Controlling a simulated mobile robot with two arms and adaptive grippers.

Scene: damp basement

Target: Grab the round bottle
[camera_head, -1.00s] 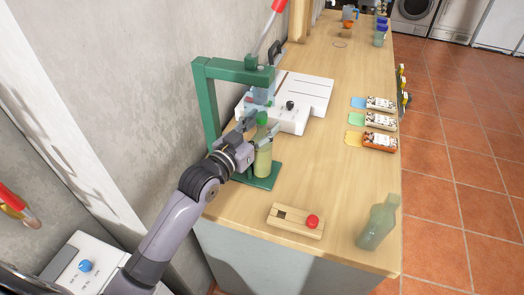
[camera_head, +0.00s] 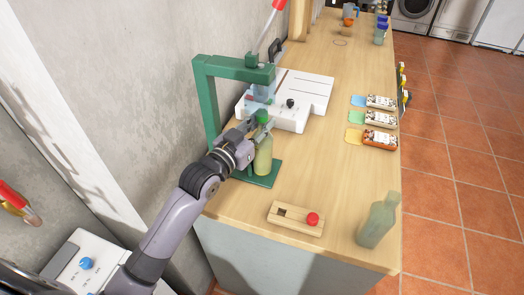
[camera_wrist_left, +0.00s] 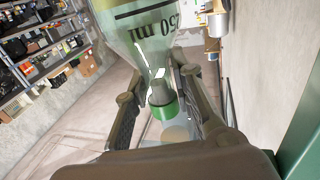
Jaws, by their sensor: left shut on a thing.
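A round bottle (camera_head: 263,160) with yellowish-green contents and a green cap stands upright on the green base plate of a press (camera_head: 225,68). My left gripper (camera_head: 262,132) is shut on it at the neck, just below the cap. In the left wrist view the bottle (camera_wrist_left: 150,40) carries "250 ml" markings, with my left gripper's fingers (camera_wrist_left: 163,85) on both sides of its neck. A second bottle (camera_head: 378,222), greenish, more angular and uncapped, stands at the table's front right corner. My right gripper is not in view.
The press frame stands close around the bottle, with a white device (camera_head: 300,100) behind it. A wooden block with a red button (camera_head: 296,219) lies in front. Several packets (camera_head: 380,120) lie along the right edge. The middle of the wooden table is clear.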

